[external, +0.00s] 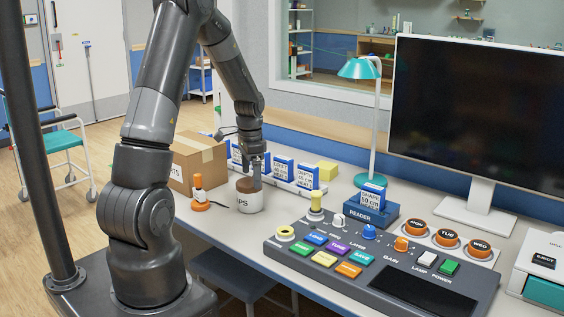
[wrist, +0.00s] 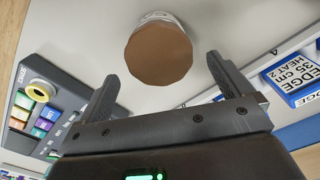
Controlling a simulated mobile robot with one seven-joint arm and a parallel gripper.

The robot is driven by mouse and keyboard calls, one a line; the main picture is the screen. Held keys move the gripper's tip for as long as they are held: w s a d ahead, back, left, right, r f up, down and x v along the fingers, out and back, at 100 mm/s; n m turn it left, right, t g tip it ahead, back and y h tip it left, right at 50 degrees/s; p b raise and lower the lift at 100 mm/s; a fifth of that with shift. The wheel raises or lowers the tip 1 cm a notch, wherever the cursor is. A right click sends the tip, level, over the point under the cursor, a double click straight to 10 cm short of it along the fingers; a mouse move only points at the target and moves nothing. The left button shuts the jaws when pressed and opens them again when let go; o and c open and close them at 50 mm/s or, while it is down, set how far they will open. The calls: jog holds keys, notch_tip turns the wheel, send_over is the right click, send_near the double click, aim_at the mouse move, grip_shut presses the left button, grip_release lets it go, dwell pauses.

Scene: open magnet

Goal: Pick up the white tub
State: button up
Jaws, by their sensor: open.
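The white tub (external: 249,203) stands upright on the desk, with dark lettering on its side and a brown top. My gripper (external: 252,176) is just above it, pointing down. In the wrist view the brown top of the tub (wrist: 158,56) lies ahead of and partly between the two fingers, with a strip of its white side above. My gripper (wrist: 162,72) is open and holds nothing. I cannot tell whether a finger touches the tub.
An orange-and-white item (external: 199,197) stands left of the tub, near a cardboard box (external: 195,165). Blue-and-white cards (external: 282,172) stand in a rack behind. A control panel (external: 385,258), reader (external: 371,211), teal lamp (external: 361,68) and monitor (external: 474,112) are to the right.

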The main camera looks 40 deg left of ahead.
aim_at(250, 193)
jog(key=shift+s+a+f, duration=0.1)
jog(key=shift+s+f, duration=0.05)
jog(key=shift+f, duration=1.6)
jog(key=shift+s+a+f, duration=0.1)
jog(key=shift+s+f, duration=0.05)
jog(key=shift+f, duration=1.6)
jog(key=shift+c, duration=0.3)
jog(key=c, duration=1.1)
